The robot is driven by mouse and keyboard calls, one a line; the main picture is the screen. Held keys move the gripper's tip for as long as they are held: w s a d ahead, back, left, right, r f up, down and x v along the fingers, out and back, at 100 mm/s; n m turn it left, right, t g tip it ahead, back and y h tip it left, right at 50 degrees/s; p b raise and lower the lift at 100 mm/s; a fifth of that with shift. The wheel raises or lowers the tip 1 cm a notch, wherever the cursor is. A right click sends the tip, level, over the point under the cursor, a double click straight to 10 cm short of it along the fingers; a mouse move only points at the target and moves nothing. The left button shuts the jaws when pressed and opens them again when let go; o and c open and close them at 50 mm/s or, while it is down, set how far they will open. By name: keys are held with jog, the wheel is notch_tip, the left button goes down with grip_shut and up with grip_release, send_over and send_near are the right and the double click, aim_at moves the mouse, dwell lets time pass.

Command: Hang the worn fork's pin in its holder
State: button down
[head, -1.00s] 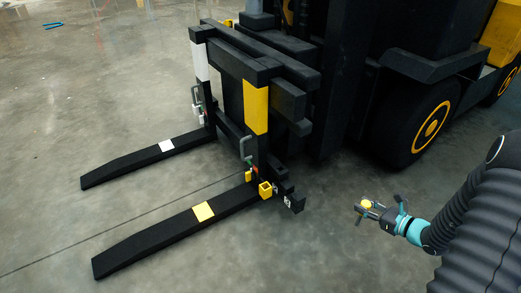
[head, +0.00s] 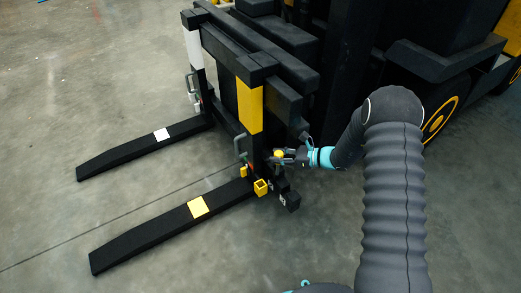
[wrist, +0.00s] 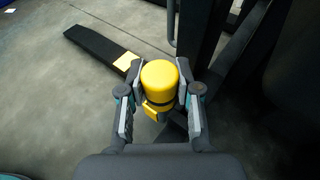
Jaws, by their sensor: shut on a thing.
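My gripper (head: 284,157) is shut on a yellow-capped pin (head: 278,154). In the wrist view the rounded yellow cap with a dark band (wrist: 160,82) sits between the two fingers of my gripper (wrist: 160,98). The pin's lower part is hidden. A yellow square open-topped holder (head: 261,187) is fixed low beside the heel of the yellow-marked fork (head: 165,221). The gripper is above it and a little to its right in the head view. In the wrist view a yellow edge shows just below the cap; I cannot tell whether it is the holder.
The yellow-banded upright (head: 250,106) and a grey handle (head: 241,146) stand close left of my gripper. A second fork with a white patch (head: 140,150) lies farther back. The dark truck body fills the back right. Concrete floor (head: 60,90) is clear at left.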

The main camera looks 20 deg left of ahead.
jog(key=s+a+n+g, duration=0.1)
jog(key=a, duration=0.5)
jog(key=shift+s+r+g+p, duration=0.25)
jog(key=shift+s+g+p, duration=0.05)
jog(key=shift+s+g, duration=0.1)
jog(key=shift+a+f+b, duration=0.1)
jog(key=shift+f+b, duration=0.05)
jog(key=shift+b, duration=0.2)
jog(key=shift+f+b, duration=2.1)
jog(key=shift+f, duration=0.65)
jog(key=shift+b, duration=0.55)
notch_tip(320, 180, down, 7)
jog(key=b, duration=0.5)
jog(key=shift+f, duration=0.15)
dwell(2.1)
jog(key=c, duration=0.7)
grip_release()
